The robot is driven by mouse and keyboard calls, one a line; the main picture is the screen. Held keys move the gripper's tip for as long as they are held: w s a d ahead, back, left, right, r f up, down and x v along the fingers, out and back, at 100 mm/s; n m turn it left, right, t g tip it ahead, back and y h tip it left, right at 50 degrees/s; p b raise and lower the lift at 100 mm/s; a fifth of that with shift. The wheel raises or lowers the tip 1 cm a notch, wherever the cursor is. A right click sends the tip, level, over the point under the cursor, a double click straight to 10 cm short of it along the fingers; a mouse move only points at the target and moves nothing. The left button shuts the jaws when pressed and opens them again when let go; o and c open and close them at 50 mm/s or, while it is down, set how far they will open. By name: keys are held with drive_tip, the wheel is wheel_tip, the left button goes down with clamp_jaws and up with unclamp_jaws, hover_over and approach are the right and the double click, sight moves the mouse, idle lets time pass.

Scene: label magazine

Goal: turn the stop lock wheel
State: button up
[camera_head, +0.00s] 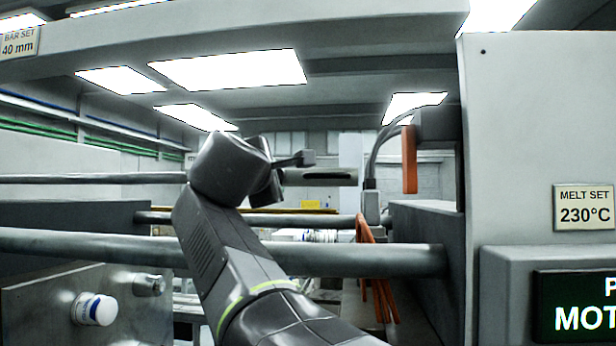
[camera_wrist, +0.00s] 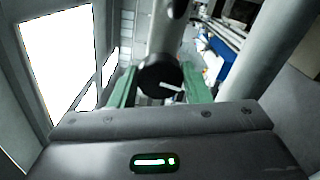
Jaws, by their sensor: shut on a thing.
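The stop lock wheel (camera_wrist: 158,76) is a dark round knob with a white line on its face. In the wrist view it sits at the near end of a grey rod (camera_wrist: 163,32) with a dark slot. My gripper (camera_wrist: 160,84) has green fingers on either side of the wheel and is shut on it. In the head view my gripper (camera_head: 277,178) is at the left end of the slotted rod (camera_head: 322,177). The wheel is hidden there behind my gripper and wrist.
A grey cabinet (camera_head: 520,110) stands at the right. A thick pale bar (camera_wrist: 220,40) runs close beside my gripper.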

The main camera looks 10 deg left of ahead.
drive_tip(key=n, duration=0.9)
drive_tip(key=shift+a, duration=0.1)
drive_tip(key=shift+n, duration=0.3)
idle(0.4)
drive_tip(key=o, duration=1)
drive_tip(key=s+b, duration=0.3)
drive_tip(key=s, duration=1)
drive_tip(key=shift+s+a, duration=0.25)
drive_tip(key=shift+s, duration=0.15)
drive_tip(key=shift+w, duration=0.15)
